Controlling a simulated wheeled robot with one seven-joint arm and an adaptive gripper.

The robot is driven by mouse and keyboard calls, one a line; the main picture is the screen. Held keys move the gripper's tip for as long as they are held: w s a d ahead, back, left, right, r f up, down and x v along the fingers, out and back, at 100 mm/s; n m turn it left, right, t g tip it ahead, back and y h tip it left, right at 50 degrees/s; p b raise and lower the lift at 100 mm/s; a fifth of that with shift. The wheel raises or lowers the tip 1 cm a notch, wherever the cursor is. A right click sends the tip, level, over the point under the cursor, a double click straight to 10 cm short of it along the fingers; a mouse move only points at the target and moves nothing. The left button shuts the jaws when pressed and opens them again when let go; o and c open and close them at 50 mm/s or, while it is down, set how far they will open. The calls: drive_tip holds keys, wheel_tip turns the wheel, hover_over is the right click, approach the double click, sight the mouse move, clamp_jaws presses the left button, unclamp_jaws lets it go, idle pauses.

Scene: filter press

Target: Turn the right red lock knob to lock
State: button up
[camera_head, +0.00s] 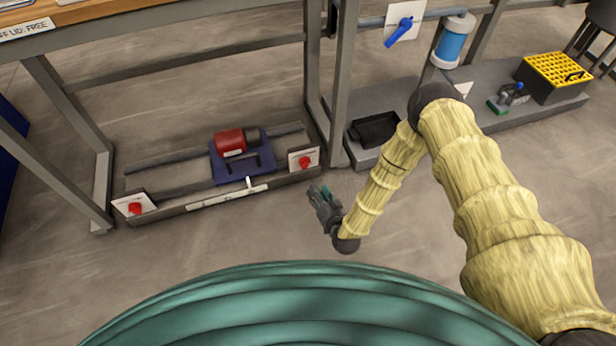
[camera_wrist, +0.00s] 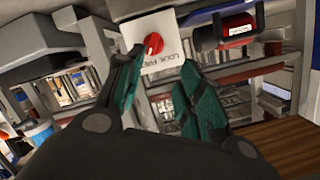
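The right red lock knob (camera_head: 305,162) sits on a white plate (camera_head: 297,154) at the right end of the low rail in the head view. In the wrist view the red knob (camera_wrist: 153,43) shows on its white plate (camera_wrist: 160,63), which carries partly hidden lettering, beyond my fingertips. My gripper (camera_head: 318,190) is just below and to the right of this knob in the head view, apart from it. Its teal-padded fingers (camera_wrist: 162,75) are spread with nothing between them. The left red knob (camera_head: 135,208) sits on its own white plate at the rail's other end.
A blue carriage with a red motor (camera_head: 230,141) sits on the rails between the knobs. A grey frame leg (camera_head: 341,90) stands just right of the right knob. A black tray (camera_head: 374,130) lies beyond it. Open floor (camera_head: 250,230) lies in front of the rail.

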sight(307, 166)
drive_tip(key=w+a+f+t+b, duration=0.1)
drive_tip(key=w+b, duration=0.1)
drive_tip(key=w, duration=0.2)
drive_tip(key=w+a+f+t+b, duration=0.1)
drive_tip(key=w+b, duration=0.2)
drive_tip(key=w, duration=0.2)
drive_tip(key=w+a+f+m+t+b, duration=0.1)
drive_tip(key=w+f+b, duration=0.1)
drive_tip(key=w, duration=0.3)
drive_tip(key=shift+w+a+b, duration=0.2)
drive_tip(key=shift+a+b, duration=0.2)
drive_tip(key=shift+b, duration=0.1)
clamp_jaws()
